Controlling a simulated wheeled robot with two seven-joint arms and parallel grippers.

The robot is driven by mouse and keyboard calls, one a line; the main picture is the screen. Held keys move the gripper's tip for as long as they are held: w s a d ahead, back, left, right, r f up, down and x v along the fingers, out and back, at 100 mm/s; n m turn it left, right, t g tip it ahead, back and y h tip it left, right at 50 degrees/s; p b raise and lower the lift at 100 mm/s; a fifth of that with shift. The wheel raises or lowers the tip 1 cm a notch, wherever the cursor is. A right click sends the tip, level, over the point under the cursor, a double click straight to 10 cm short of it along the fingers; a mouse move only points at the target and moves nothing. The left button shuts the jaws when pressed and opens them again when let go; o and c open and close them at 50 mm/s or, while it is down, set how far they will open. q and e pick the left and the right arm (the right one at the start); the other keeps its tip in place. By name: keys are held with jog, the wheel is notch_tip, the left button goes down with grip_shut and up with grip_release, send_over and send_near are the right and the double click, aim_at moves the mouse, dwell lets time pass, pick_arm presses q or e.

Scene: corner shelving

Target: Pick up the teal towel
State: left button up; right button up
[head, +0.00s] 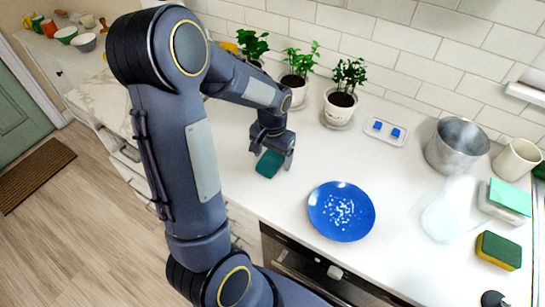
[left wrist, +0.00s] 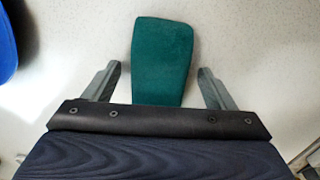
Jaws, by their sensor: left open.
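The teal towel (head: 269,164) is a small folded piece lying on the white counter, left of the blue plate in the head view. In the left wrist view the towel (left wrist: 162,60) stands out between the two fingers, its near end cut off by the gripper body. My left gripper (head: 273,158) is over the towel with its fingers pointing down. In the left wrist view the left gripper (left wrist: 160,80) is open, one finger on each side of the towel, with gaps on both sides. My right gripper is not in view.
A blue plate (head: 341,211) with white bits lies right of the towel. Potted plants (head: 342,95) stand along the tiled wall. A metal pot (head: 457,146), a cup (head: 517,160) and a green-yellow sponge (head: 498,250) are further right. The counter's front edge is close to the towel.

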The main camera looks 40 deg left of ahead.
pick_arm(q)
jog(key=shift+f, duration=0.1)
jog(key=shift+c, duration=0.5)
jog(key=c, duration=1)
jog(key=shift+o, duration=0.2)
jog(key=shift+r, duration=0.2)
jog(key=shift+r, duration=0.25)
notch_tip(320, 180, up, 2)
jog(key=shift+w+r, duration=0.1)
jog(key=s+d+r+b, duration=0.2)
jog(key=s+d+r, duration=0.3)
jog(key=s+r, duration=0.5)
jog(key=s, duration=0.3)
jog(key=shift+s+d, duration=0.1)
